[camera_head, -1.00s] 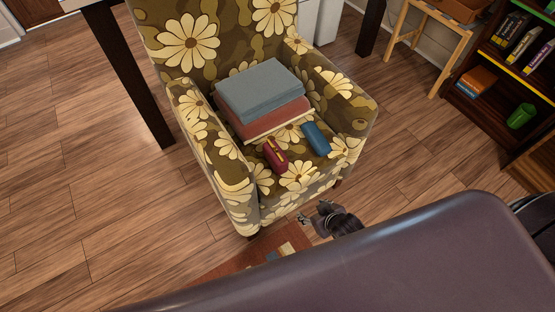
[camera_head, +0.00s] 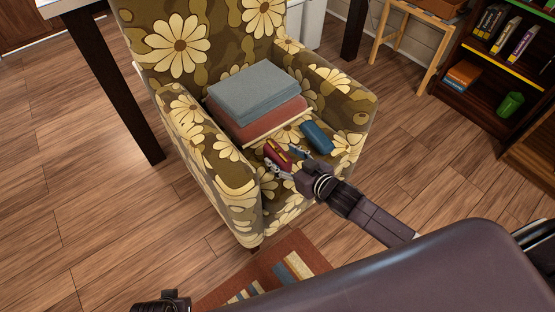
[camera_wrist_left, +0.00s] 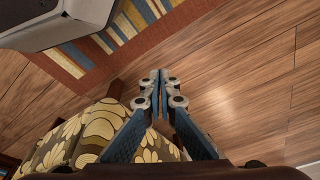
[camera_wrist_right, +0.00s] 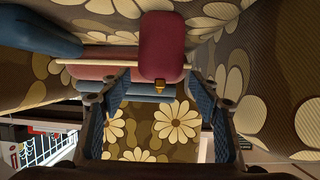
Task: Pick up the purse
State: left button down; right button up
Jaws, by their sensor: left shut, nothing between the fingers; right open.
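A small dark red purse-like case with gold trim (camera_head: 278,153) lies on the seat of the flowered armchair (camera_head: 225,195). A similar blue case (camera_head: 317,137) lies to its right; it shows at the upper left of the right wrist view (camera_wrist_right: 35,32). My right gripper (camera_head: 287,162) is open over the seat's front, close to the red case. In the right wrist view the red case (camera_wrist_right: 161,45) is ahead, between the lines of the open fingers (camera_wrist_right: 157,85); contact cannot be told. My left gripper (camera_wrist_left: 160,78) is shut and empty, over the floor near the chair.
The chair's arms (camera_head: 335,90) flank the seat. A dark table leg (camera_head: 118,90) stands at left, a bookshelf (camera_head: 480,70) at right. A striped rug (camera_head: 275,272) lies in front.

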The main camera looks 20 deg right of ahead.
aim_at(272, 150)
jog(key=shift+b+x, duration=0.35)
jog(key=shift+x, duration=1.4)
pick_arm(q)
jog(key=r, duration=0.3)
jog(key=shift+w+r, duration=0.25)
jog(key=shift+w, duration=0.15)
pick_arm(e)
jog(key=shift+f, duration=0.1)
jog(key=shift+s, duration=0.1)
jog(key=shift+c, duration=0.4)
jog(key=c, duration=1.3)
